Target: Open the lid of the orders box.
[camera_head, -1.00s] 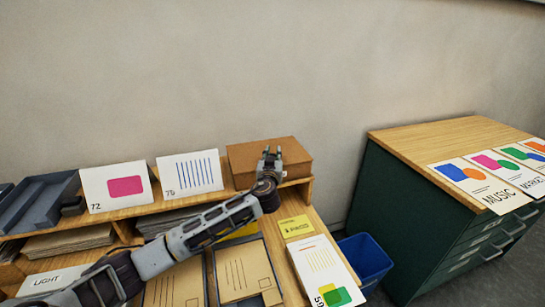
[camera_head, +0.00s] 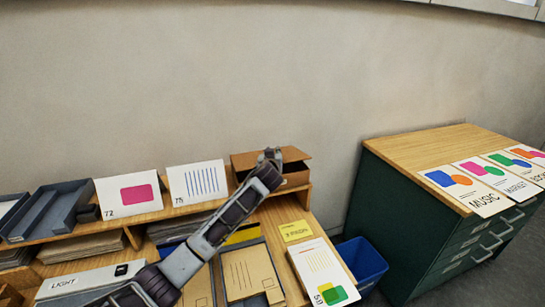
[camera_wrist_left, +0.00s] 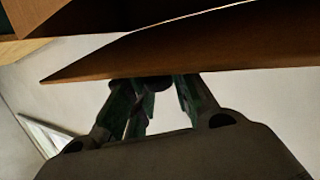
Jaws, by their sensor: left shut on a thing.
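The brown orders box (camera_head: 297,182) stands on the shelf top against the wall in the head view. Its lid (camera_head: 295,154) is tilted up a little, with a dark gap under its right side. My left gripper (camera_head: 270,156) is at the lid's front edge and shut on it; the arm hides part of the box front. In the left wrist view the lid (camera_wrist_left: 210,50) is a brown panel over the fingers (camera_wrist_left: 155,88), whose tips meet its edge. My right gripper is not in view.
Cards marked 72 (camera_head: 130,194) and 75 (camera_head: 197,183) stand left of the box. Dark trays (camera_head: 50,208) lie farther left. Envelopes and a card lie on the desk below. A blue bin (camera_head: 360,262) and a green cabinet (camera_head: 400,205) stand at the right.

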